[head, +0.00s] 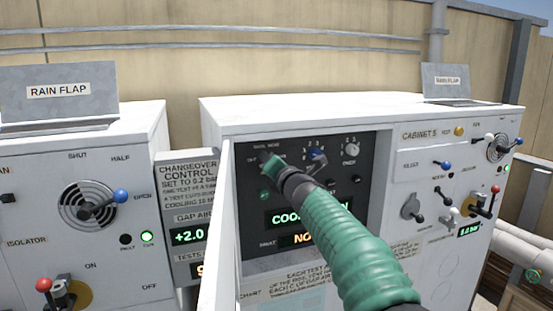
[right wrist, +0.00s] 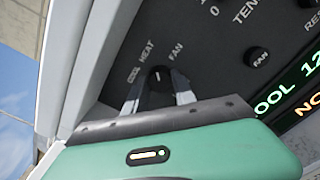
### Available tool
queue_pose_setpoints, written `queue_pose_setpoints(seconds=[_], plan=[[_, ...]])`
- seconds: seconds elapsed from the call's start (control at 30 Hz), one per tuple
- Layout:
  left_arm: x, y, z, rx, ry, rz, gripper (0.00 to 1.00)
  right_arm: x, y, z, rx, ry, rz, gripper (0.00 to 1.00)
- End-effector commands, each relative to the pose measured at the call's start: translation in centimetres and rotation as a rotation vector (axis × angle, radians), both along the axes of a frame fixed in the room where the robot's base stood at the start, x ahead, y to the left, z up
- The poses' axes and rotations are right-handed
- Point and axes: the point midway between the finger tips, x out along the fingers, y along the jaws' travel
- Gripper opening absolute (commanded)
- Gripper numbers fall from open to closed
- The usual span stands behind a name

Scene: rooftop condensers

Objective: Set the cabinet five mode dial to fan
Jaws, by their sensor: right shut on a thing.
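The mode dial (right wrist: 160,77) is a small dark knob on the black panel (head: 370,195) of cabinet five. In the right wrist view the words COOL, HEAT and FAN curve around its upper side, with FAN at the right. My right gripper (right wrist: 158,92) is shut on the dial, one grey finger on each side. In the head view my right gripper (head: 272,164) reaches the panel's upper left and hides the dial. I cannot tell exactly which word the dial's pointer faces. My left gripper is not in view.
A green display (head: 285,218) starting with COOL is partly hidden by my right arm. A blue-marked knob (head: 316,156) and a grey knob (head: 350,148) sit to the right. An open white door edge (head: 226,215) stands just left of the panel. Levers (head: 487,200) stick out at the right.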

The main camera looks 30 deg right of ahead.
Motion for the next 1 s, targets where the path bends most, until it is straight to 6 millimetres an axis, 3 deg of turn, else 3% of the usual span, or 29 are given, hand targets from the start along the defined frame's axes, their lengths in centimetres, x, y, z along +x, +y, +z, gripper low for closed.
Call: queue_pose_setpoints(seconds=[0.6, 1.0], plan=[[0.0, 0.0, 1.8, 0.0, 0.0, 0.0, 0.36, 0.0, 0.0, 0.5, 0.545, -0.134, 0.002, 0.0], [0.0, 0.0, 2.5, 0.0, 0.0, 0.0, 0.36, 0.0, 0.1, 0.5, 0.747, -0.185, 0.004, 0.0]])
